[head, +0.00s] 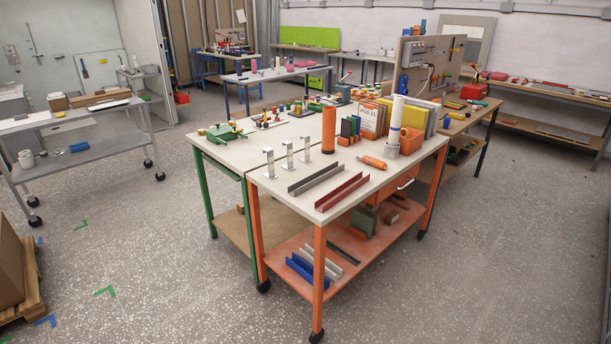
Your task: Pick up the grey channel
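A grey channel (315,179) lies on the white top of the orange-legged table (273,188), near its front left edge. It is long and narrow, with its open side up. A dark red channel (342,192) lies beside it, nearer the table's front corner and roughly parallel, with a small gap between them. My gripper is not in view.
Several small metal posts (288,156) stand left of the grey channel. An orange cylinder (329,130) stands behind it, and an orange tube (371,162) lies to the right. Blue channels (301,268) lie on the lower shelf.

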